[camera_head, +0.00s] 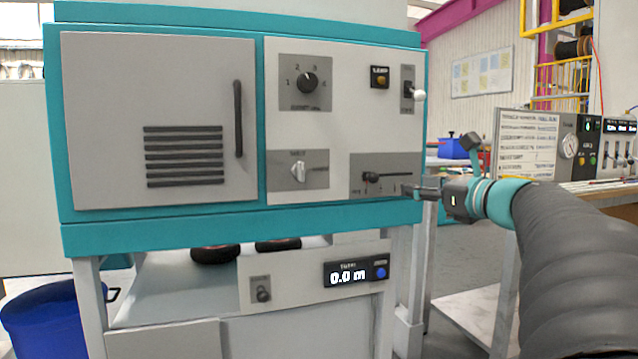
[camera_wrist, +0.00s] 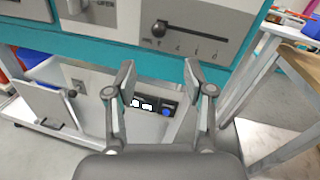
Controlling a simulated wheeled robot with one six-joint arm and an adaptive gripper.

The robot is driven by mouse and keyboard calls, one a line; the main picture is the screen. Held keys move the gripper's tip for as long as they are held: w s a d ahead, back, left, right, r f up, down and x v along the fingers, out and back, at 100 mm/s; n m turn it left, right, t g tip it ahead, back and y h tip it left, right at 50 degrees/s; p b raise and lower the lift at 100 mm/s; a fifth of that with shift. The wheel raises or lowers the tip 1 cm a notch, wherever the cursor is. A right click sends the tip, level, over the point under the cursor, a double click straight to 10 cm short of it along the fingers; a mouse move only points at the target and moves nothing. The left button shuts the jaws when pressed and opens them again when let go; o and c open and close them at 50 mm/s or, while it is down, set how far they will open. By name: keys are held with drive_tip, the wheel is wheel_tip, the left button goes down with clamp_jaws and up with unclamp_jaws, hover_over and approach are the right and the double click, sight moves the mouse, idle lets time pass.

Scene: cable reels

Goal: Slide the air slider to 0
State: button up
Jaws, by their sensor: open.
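The slider plate (camera_head: 398,187) is a grey rectangle at the lower right of the white control panel. Its dark knob (camera_head: 370,177) sits near the left end of a horizontal slot with small marks below it, too small to read surely. In the wrist view the knob (camera_wrist: 159,28) is at the left of the plate (camera_wrist: 205,17), above the gap between my fingers. My gripper (camera_head: 408,190) is open and empty, by the plate's right edge in the head view. In the wrist view its fingertips (camera_wrist: 158,76) are apart, and the knob is not between them.
A display (camera_head: 356,272) below reads 0.0 m.

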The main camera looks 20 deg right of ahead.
sight(377, 178)
drive_tip(key=x, duration=1.3)
drive_tip(key=shift+w+a+f, duration=0.1)
drive_tip(key=shift+w+a, duration=0.05)
drive_tip(key=shift+a, duration=0.05)
clamp_jaws()
